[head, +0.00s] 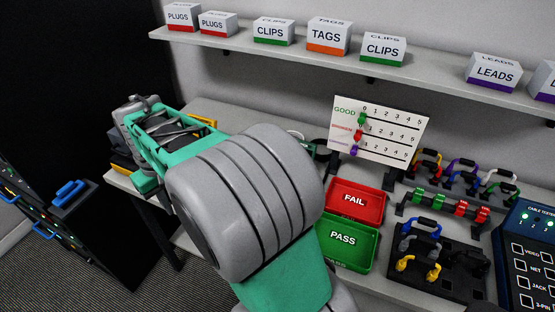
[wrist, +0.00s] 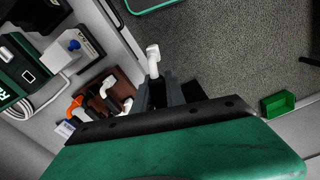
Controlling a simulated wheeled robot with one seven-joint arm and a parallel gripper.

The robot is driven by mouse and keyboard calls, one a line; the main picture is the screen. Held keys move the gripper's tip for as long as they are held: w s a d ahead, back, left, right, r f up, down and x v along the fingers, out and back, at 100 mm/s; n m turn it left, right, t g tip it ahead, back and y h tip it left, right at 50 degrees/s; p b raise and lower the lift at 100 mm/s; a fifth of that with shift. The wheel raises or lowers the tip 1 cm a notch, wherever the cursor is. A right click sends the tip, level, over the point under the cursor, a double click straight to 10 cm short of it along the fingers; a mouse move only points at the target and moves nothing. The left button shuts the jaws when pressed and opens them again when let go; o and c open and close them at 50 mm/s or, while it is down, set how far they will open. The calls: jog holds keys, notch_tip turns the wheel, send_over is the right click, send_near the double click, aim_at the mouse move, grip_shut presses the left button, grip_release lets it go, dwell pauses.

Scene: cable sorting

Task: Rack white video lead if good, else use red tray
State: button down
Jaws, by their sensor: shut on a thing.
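In the wrist view, my gripper (wrist: 160,92) is shut on a white lead (wrist: 152,60), whose pale bent end sticks out past the fingers. Grey carpet lies beyond it. The rest of the lead is hidden by the fingers and the gripper body, and I cannot read its type. In the head view, my arm covers the middle and I cannot make out the held lead. The red FAIL tray (head: 372,201) lies on the bench behind the green PASS tray (head: 358,262). Both look empty. The cable tester (head: 527,250) stands at the far right with green lights lit.
A tally board (head: 377,133) stands behind the trays. Racks with coloured leads (head: 465,176) and a dark block with leads (head: 430,265) fill the right bench. Labelled boxes (head: 328,37) line the shelf above. The wrist view shows a brown holder (wrist: 124,84) with connectors.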

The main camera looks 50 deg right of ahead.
jog(key=s+d+p, duration=0.1)
jog(key=s+d, duration=0.2)
jog(key=d, duration=0.5)
jog(key=s+d+r+p, duration=0.1)
jog(key=s+d, duration=0.2)
jog(key=d, duration=0.4)
jog(key=s+d+p, duration=0.1)
jog(key=s+d, duration=0.3)
jog(key=d, duration=0.4)
jog(key=s+d+f+n+p, duration=0.1)
jog(key=s+d+f+n, duration=0.1)
jog(key=s+d, duration=0.8)
jog(key=s+d+f+n+p, duration=0.15)
jog(key=s+d, duration=0.45)
jog(key=s, duration=0.8)
jog(key=shift+w+d+f+b, duration=0.15)
jog(key=shift+f+b, duration=0.7)
jog(key=shift+f, duration=0.6)
jog(key=shift+w+a+f+b, duration=0.15)
jog(key=shift+f+b, duration=0.7)
jog(key=shift+f, duration=0.55)
jog(key=shift+s+d+f, duration=0.1)
jog(key=shift+d+f, duration=0.05)
jog(key=shift+f+b, duration=0.3)
jog(key=shift+f, duration=0.45)
